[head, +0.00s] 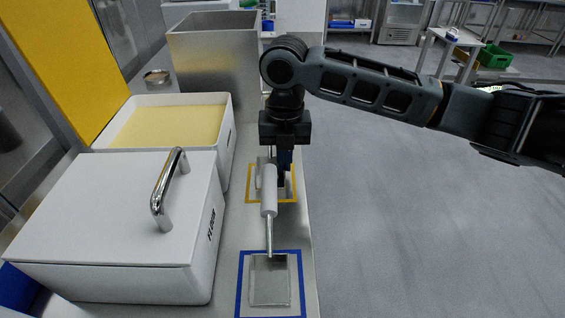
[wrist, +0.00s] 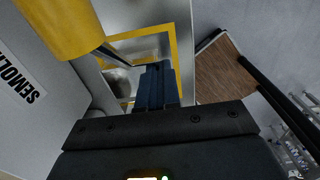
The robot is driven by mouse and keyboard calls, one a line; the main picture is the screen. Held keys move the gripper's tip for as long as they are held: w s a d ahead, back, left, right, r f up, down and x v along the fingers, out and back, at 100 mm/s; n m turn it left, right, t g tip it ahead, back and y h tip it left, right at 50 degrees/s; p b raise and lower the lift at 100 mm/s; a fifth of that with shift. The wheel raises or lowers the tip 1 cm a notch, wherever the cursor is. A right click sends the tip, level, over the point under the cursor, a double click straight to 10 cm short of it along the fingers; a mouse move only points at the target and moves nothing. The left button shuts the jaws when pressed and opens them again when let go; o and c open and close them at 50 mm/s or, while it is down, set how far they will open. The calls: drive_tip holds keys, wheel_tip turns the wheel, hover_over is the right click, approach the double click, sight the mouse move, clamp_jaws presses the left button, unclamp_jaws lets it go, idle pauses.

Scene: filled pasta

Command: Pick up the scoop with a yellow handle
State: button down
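In the wrist view, the yellow handle (wrist: 68,24) of a scoop is large at the upper left, close to the camera. A thin metal rod runs from it toward a metal scoop pan (wrist: 120,80) inside a yellow frame. My gripper (wrist: 158,68) points down at the frame with its dark blue fingers close together, right of the handle and apart from it. In the head view, my gripper (head: 284,178) hangs over the yellow-framed spot (head: 287,197); I cannot make out the yellow handle there. A nearer scoop with a white handle (head: 269,190) partly covers that spot.
The white-handled scoop's pan (head: 270,282) rests in a blue frame (head: 240,290). A lidded white box (head: 110,240), an open bin of yellow powder (head: 227,150) and a tall metal container (head: 215,60) stand to the left. Open floor lies to the right.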

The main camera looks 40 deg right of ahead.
wheel_tip(320, 180, up, 2)
drive_tip(key=shift+r, duration=0.1)
drive_tip(key=s+d+b, duration=0.4)
drive_tip(key=s+d, duration=0.6)
drive_tip(key=d, duration=0.4)
drive_tip(key=shift+s+d, duration=0.3)
drive_tip(key=shift+r, duration=0.1)
